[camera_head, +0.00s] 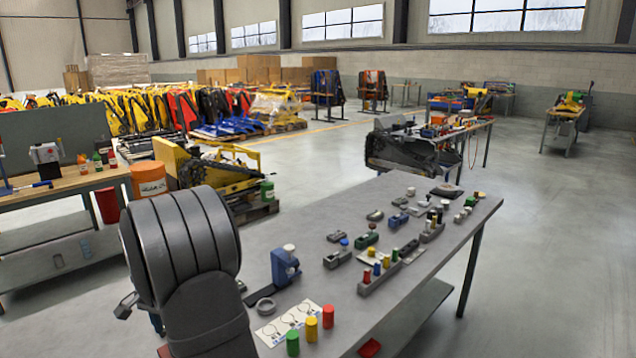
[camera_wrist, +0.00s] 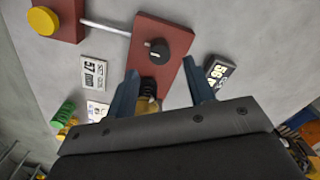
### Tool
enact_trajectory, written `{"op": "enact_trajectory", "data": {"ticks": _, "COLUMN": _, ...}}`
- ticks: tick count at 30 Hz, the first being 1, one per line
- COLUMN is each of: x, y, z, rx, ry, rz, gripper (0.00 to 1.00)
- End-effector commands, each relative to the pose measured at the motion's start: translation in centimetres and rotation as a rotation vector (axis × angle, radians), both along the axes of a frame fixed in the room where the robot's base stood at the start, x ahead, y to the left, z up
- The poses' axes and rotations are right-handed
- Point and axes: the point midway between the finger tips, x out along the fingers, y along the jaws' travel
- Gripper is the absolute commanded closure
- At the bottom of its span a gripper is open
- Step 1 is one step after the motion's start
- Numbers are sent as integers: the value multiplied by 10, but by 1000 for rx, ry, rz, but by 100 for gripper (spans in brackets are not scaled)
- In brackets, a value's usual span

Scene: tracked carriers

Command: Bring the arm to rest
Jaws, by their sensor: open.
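My gripper (camera_wrist: 163,82) shows in the wrist view with its two blue-grey fingers spread apart. Between and beyond them lies a red plate (camera_wrist: 165,50) with a black knob (camera_wrist: 157,48). A black ribbed part (camera_wrist: 149,86) and a yellowish piece (camera_wrist: 148,104) show between the fingers, partly hidden by the gripper body; the fingers do not appear to close on them. In the head view a dark grey ribbed part of my arm stands at the front left, beside the grey table (camera_head: 330,222); the fingers cannot be made out there.
Red, yellow and green cylinders (camera_head: 311,328) stand at the table's near edge, by a blue device (camera_head: 285,268). Several small blocks and racks (camera_head: 378,275) crowd the right side.

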Motion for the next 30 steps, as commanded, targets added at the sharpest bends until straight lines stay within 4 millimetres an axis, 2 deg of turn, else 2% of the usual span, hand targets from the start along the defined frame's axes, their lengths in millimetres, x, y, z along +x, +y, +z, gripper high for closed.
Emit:
{"op": "enact_trajectory", "data": {"ticks": 3, "x": 0, "y": 0, "z": 26, "rx": 2, "ry": -4, "rz": 0, "gripper": 51}}
{"op": "enact_trajectory", "data": {"ticks": 19, "x": 0, "y": 0, "z": 130, "rx": 1, "ry": -1, "rz": 0, "gripper": 51}}
{"op": "enact_trajectory", "data": {"ticks": 21, "x": -1, "y": -1, "z": 108, "rx": -4, "ry": 5, "rz": 0, "gripper": 51}}
{"op": "enact_trajectory", "data": {"ticks": 30, "x": -1, "y": -1, "z": 46, "rx": -3, "ry": 4, "rz": 0, "gripper": 51}}
